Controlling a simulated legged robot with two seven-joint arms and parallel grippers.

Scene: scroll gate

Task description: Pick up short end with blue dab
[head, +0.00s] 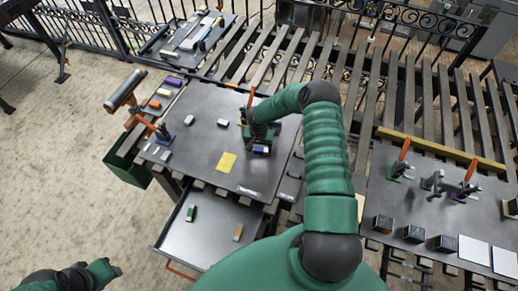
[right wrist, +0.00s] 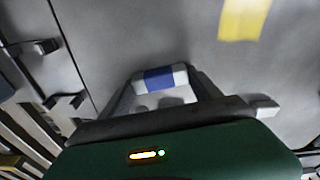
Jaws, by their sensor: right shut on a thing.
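The short end with the blue dab is a small pale block with a blue band (right wrist: 158,79). In the right wrist view it sits between the fingers of my right gripper (right wrist: 160,95), which is shut on it. In the head view the right gripper (head: 260,146) is over the right part of the dark worktable (head: 215,105). A bit of the blue dab (head: 262,149) shows beneath it, and the rest is largely hidden. Whether the block is clear of the tabletop is hard to tell. My left gripper (head: 75,279) is low at the left, away from the table; its fingers are unclear.
Small grey blocks (head: 188,120) and a yellow sheet (head: 227,162) lie on the worktable. An open drawer (head: 208,240) below holds a green-marked piece (head: 190,213) and a yellow-marked piece (head: 238,233). A second table (head: 450,215) is at right.

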